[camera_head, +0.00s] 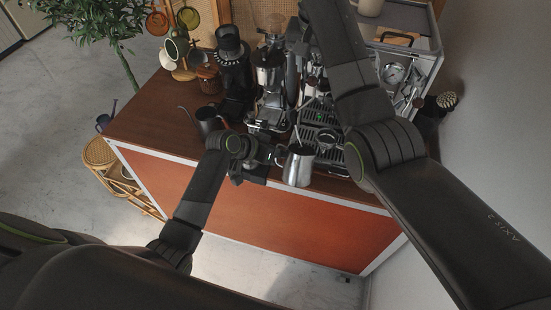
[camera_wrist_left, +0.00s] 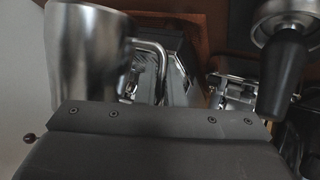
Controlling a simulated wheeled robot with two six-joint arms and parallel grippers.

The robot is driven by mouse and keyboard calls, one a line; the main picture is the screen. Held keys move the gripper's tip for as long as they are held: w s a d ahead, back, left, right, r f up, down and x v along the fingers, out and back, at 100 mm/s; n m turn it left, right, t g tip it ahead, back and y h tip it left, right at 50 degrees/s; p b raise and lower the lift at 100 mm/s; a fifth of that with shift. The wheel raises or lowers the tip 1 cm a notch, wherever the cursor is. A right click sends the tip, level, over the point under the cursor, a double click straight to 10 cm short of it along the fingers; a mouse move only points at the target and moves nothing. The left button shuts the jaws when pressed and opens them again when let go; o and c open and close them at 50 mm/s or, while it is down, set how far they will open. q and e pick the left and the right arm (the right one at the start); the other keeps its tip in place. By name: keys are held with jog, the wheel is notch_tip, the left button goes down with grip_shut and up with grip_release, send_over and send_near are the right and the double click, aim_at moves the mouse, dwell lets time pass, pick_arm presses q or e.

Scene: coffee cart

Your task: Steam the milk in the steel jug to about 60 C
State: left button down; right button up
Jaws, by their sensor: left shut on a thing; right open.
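The steel jug (camera_head: 298,169) is upright at the front edge of the cart, in front of the espresso machine's drip tray (camera_head: 318,117). My left gripper (camera_head: 272,158) is shut on the jug's handle, on the jug's left side. In the left wrist view the jug (camera_wrist_left: 85,55) fills the upper left, and its handle (camera_wrist_left: 152,48) curves down behind the dark gripper body. The milk level cannot be made out. My right gripper (camera_head: 299,42) is open, high over the machine and partly hidden by my right arm. The espresso machine (camera_head: 425,72) has a round dial (camera_head: 393,73).
A portafilter with a black handle (camera_wrist_left: 284,75) is close on the right in the left wrist view. A dark kettle (camera_head: 208,121), a grinder (camera_head: 232,62) and a cup stand (camera_head: 180,55) occupy the cart's left. The wooden top (camera_head: 150,108) is clear at front left.

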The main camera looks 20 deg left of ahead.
aim_at(313, 77)
pick_arm(q)
jog(key=w+r, duration=0.4)
jog(key=shift+w+r, duration=0.25)
jog(key=shift+w, duration=0.15)
jog(key=shift+w+r, duration=0.1)
jog(key=shift+r, duration=0.05)
dwell(0.5)
jog(key=shift+w, duration=0.1)
pick_arm(e)
jog(key=shift+x, duration=3)
jog(key=c, duration=0.8)
